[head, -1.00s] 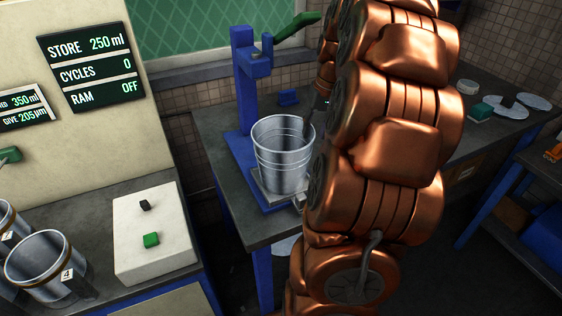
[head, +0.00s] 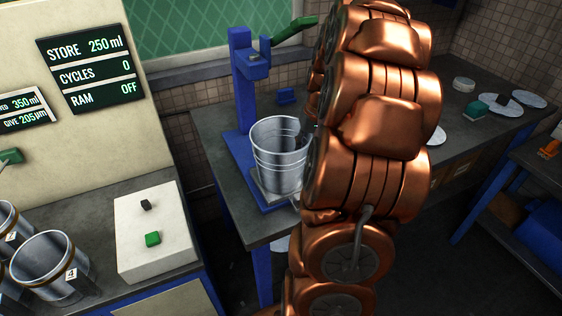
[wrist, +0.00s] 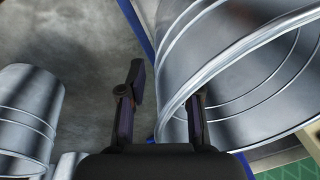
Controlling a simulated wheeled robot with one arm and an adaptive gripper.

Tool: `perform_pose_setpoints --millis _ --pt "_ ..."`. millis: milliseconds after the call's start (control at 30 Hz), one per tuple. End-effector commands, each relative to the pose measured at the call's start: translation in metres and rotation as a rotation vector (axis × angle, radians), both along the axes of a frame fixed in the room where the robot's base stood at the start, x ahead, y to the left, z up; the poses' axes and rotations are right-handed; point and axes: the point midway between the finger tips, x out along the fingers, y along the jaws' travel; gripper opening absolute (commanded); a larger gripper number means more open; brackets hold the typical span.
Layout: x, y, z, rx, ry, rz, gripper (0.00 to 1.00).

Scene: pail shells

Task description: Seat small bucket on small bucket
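A shiny metal bucket (head: 277,158) stands upright on the base of the blue press. Its open rim fills the right of the wrist view (wrist: 228,62). I cannot tell whether a second bucket is nested with it. My gripper (wrist: 162,98) is open at this bucket's rim. Its right finger shows inside the mouth and its left finger outside, with a gap to the wall. In the head view, my arm mostly hides the gripper. Another ridged metal bucket (wrist: 28,115) shows at the left of the wrist view, with part of a further metal piece beside it.
The blue press (head: 243,90) rises behind the bucket, with a green handle (head: 294,30). A white box (head: 154,232) with a green button stands left, near numbered metal cylinders (head: 48,264). White discs (head: 498,106) lie on the right bench. A display (head: 86,72) reads RAM OFF.

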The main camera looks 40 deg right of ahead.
Motion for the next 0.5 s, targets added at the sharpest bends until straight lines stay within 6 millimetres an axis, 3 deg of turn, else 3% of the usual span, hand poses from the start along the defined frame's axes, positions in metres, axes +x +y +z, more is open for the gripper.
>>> perform_pose_setpoints --millis 267,500 --pt "0.0 -0.0001 0.0003 -0.001 -0.001 0.0 0.01" --pt "0.0001 -0.0001 0.0005 -0.001 -0.001 0.0 0.0"
